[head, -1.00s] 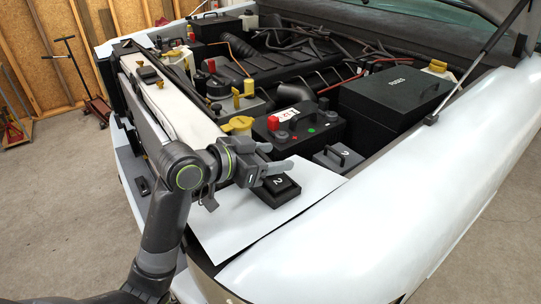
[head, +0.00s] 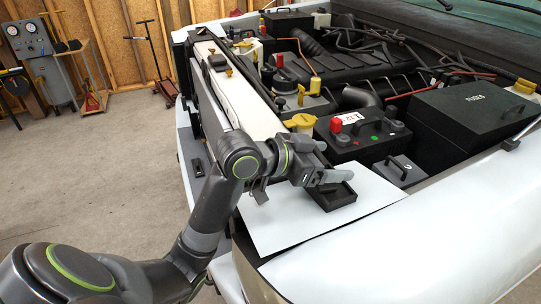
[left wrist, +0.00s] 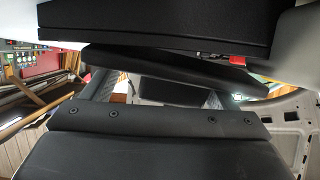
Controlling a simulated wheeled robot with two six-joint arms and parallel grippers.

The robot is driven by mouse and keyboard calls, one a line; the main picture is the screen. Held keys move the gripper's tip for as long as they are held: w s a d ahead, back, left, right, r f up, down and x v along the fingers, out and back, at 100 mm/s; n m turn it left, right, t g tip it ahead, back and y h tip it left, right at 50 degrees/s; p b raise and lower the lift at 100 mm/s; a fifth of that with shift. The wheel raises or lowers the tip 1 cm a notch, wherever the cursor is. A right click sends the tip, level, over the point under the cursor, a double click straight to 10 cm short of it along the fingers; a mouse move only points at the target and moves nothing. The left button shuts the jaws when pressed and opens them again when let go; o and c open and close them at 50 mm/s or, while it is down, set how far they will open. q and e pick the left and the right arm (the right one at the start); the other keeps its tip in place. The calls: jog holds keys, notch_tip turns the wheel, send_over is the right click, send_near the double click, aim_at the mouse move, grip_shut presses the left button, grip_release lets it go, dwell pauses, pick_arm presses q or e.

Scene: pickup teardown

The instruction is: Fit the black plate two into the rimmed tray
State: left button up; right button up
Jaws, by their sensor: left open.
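The black rimmed tray (head: 343,203) sits on the white sheet at the front corner of the engine bay in the head view. My left gripper (head: 335,180) is open just above it, and its fingers cover the tray's back part. Only the tray's front part shows, and it looks dark with a raised edge. I cannot make out the black plate marked 2 in the head view; the gripper may hide it. The left wrist view shows dark slabs very close up, which I cannot tell apart. My right gripper is not in view.
A grey block with a handle (head: 399,171) and the battery (head: 362,135) stand behind the tray to the right. The fuse box (head: 470,122) is farther right. The white sheet (head: 290,220) is bare in front of the tray.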

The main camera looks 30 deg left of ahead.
pick_arm(q)
jog(key=v, duration=0.7)
jog(key=shift+s+a+b, duration=0.25)
jog(key=shift+s+b, duration=0.05)
jog(key=shift+v, duration=1.45)
jog(key=shift+p+v, duration=2.9)
jog(key=shift+p, duration=2.2)
jog(key=shift+d+r, duration=0.1)
jog(key=shift+d, duration=0.05)
